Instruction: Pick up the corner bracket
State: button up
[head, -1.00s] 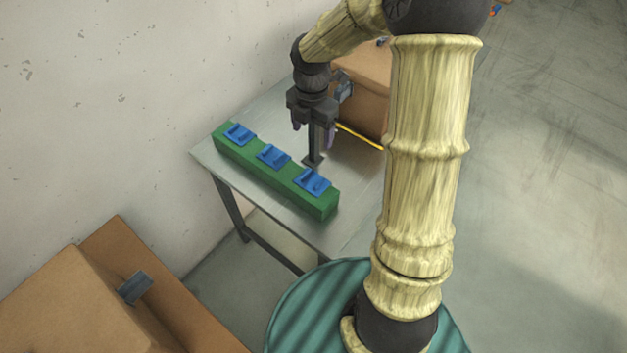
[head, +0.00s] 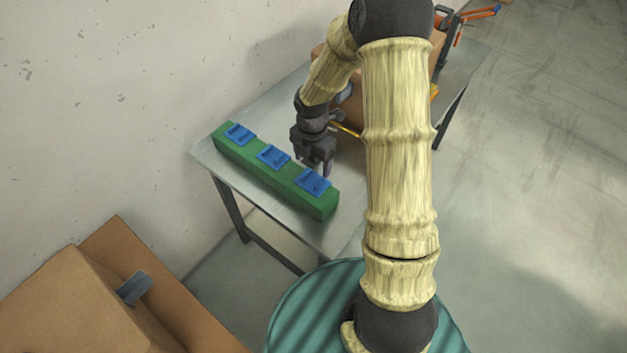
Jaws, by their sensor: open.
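My gripper (head: 314,163) is open and points down over the table, just behind the green block. The corner bracket seems to be the dark grey upright piece with a flat foot. It is now mostly hidden by my gripper and the block, and I cannot tell whether the fingers touch it.
A long green block (head: 265,180) with several blue slotted holders (head: 273,157) lies along the front of the metal table (head: 208,157). A cardboard box (head: 360,112) stands behind my gripper. Another box (head: 70,300) with a grey piece (head: 135,288) is at lower left.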

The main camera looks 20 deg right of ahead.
aim_at(314, 180)
jog(key=shift+s+f, duration=0.2)
jog(key=shift+f, duration=0.35)
notch_tip(314, 180, down, 4)
jog(key=shift+s+f, duration=0.1)
jog(key=shift+s, duration=0.05)
jog(key=c, duration=1.1)
notch_tip(314, 180, up, 10)
jog(key=shift+r, duration=0.1)
